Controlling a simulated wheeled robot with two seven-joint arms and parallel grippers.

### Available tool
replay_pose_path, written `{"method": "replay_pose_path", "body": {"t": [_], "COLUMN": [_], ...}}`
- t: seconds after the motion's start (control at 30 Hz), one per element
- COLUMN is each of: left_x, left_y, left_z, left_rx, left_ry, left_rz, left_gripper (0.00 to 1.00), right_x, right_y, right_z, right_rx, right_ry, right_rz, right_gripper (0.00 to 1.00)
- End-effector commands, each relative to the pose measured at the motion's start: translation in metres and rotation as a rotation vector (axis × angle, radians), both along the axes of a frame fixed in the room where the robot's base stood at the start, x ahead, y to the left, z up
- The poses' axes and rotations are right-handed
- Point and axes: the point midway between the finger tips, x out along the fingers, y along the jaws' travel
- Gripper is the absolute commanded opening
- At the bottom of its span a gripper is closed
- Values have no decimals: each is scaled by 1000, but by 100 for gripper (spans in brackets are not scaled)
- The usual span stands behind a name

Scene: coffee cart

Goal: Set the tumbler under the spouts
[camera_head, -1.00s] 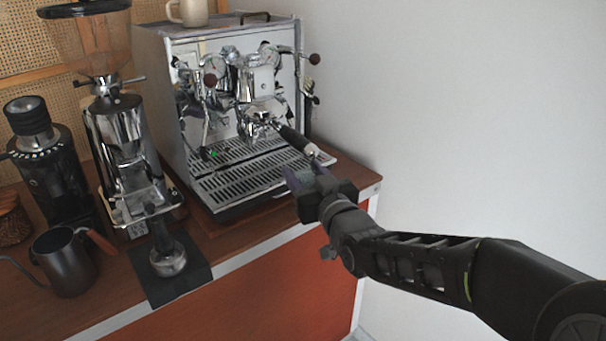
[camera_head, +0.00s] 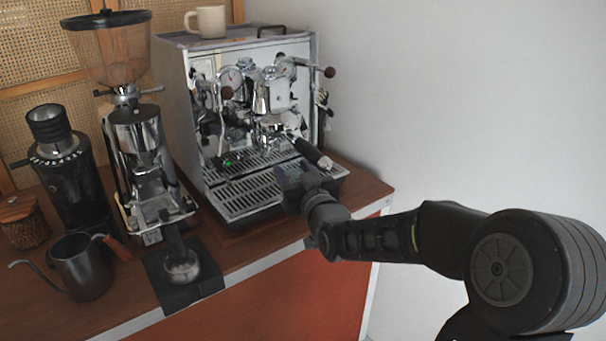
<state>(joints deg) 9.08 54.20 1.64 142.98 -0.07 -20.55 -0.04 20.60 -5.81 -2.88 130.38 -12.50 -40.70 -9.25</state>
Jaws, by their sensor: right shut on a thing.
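The espresso machine (camera_head: 177,118) stands on the cart with its chrome front facing me. A portafilter (camera_head: 306,149) is locked in its group head, with the black handle pointing right and toward me. The spouts below it are too small to make out clearly. My right gripper (camera_head: 288,178) is at the front right of the slatted drip tray (camera_head: 245,196), below and left of the handle's end. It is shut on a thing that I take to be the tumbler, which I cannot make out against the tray. My left gripper is out of view.
A black kettle (camera_head: 82,268) and a second grinder (camera_head: 68,170) are farther left. A cream mug (camera_head: 207,21) sits atop the machine.

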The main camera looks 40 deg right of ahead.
Motion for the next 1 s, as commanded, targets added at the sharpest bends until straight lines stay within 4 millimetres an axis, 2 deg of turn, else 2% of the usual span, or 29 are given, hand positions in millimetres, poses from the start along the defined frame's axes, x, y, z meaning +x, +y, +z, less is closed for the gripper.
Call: {"method": "replay_pose_path", "body": {"t": [0.13,0.43,0.6,1.0], "left_x": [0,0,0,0], "left_y": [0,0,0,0], "left_z": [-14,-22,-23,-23], "left_rx": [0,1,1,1], "left_ry": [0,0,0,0], "left_rz": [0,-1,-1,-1], "left_gripper": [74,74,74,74], "right_x": [20,51,57,58], "right_y": [0,-1,-1,-1], "right_z": [-4,-4,-3,-3], "right_rx": [0,-2,0,-1], "right_ry": [-3,-3,-3,-2], "right_rz": [2,1,0,0], "right_gripper": [6,6,6,6]}}
